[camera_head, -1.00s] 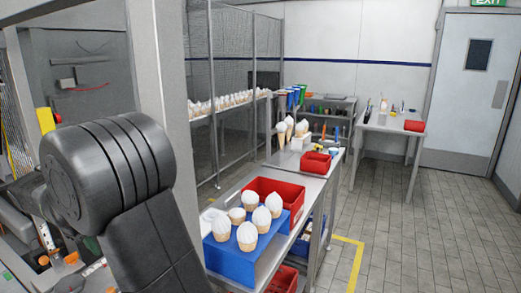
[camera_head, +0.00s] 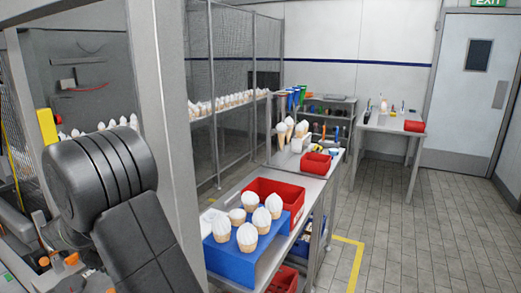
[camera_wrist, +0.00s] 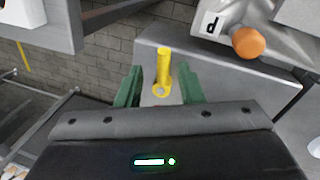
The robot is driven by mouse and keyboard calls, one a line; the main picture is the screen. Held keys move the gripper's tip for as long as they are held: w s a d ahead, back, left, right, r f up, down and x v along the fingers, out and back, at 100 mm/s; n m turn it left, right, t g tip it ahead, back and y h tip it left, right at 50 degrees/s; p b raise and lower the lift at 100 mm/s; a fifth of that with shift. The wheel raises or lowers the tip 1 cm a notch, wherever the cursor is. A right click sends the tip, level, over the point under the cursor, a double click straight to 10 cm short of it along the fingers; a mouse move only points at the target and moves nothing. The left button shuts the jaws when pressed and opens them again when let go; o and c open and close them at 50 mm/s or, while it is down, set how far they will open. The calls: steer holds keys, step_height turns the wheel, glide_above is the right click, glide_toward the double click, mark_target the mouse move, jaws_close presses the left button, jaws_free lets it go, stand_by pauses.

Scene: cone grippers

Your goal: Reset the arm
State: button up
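My gripper (camera_wrist: 160,90) shows in the wrist view with its two green fingers spread apart and nothing held between them. A yellow post (camera_wrist: 163,68) with a ring at its foot appears in the gap, beyond the fingers and clear of both. My dark arm (camera_head: 105,180) fills the lower left of the head view, in front of machinery. The gripper itself is out of sight in the head view.
A blue stand (camera_head: 233,262) with several white-topped cones is on the metal table right of my arm, beside a red bin (camera_head: 290,190). A grey pillar (camera_head: 165,110) rises close behind my arm. In the wrist view, an orange knob (camera_wrist: 248,43) is upper right. Tiled floor (camera_head: 430,230) is free at right.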

steer(key=shift+w+d+n+y, duration=0.1)
steer(key=shift+w+n+y, duration=0.05)
steer(key=shift+n, duration=0.55)
steer(key=shift+w+n+y, duration=0.1)
steer(key=shift+n+y, duration=0.05)
steer(key=shift+n, duration=0.55)
